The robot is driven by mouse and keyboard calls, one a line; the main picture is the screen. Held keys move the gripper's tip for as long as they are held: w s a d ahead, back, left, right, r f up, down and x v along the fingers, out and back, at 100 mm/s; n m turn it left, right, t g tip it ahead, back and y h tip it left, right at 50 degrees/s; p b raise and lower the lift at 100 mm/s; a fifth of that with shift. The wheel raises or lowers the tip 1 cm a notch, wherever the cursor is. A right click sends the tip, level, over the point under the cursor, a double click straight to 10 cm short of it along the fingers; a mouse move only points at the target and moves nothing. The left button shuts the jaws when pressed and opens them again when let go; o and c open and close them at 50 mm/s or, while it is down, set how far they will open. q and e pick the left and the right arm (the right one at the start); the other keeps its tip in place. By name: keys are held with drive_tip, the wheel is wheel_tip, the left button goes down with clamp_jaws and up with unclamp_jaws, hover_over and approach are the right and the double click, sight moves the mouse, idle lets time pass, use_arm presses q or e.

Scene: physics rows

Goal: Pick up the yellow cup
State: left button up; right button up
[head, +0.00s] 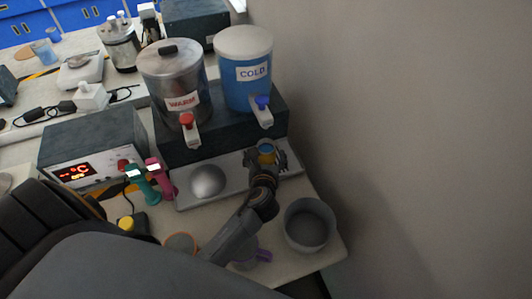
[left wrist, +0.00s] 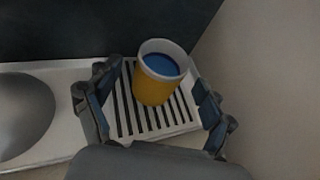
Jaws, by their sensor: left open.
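The yellow cup (head: 266,147) stands upright on the slotted drip grate below the blue tank in the head view. In the left wrist view the yellow cup (left wrist: 153,90) shows whole, with blue inside; I cannot tell if that is liquid or lining. My left gripper (head: 267,158) reaches it from the near side. In the left wrist view the left gripper (left wrist: 155,82) is open, one finger on each side of the cup, with visible gaps. The head view partly hides the cup behind the gripper. My right gripper is not in view.
A metal tank marked WARM (head: 172,75) and a blue tank marked COLD (head: 245,70) stand behind, with taps. A silver dome (head: 208,181) sits left on the metal tray (head: 182,200). A grey bowl (head: 308,224) stands near the right edge. A wall closes the right side.

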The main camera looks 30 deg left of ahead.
sight(267, 145)
use_arm(q)
drive_tip(key=x, duration=0.3)
drive_tip(key=shift+w+f, duration=0.1)
drive_tip(key=shift+w, duration=0.2)
drive_tip(key=c, duration=1.5)
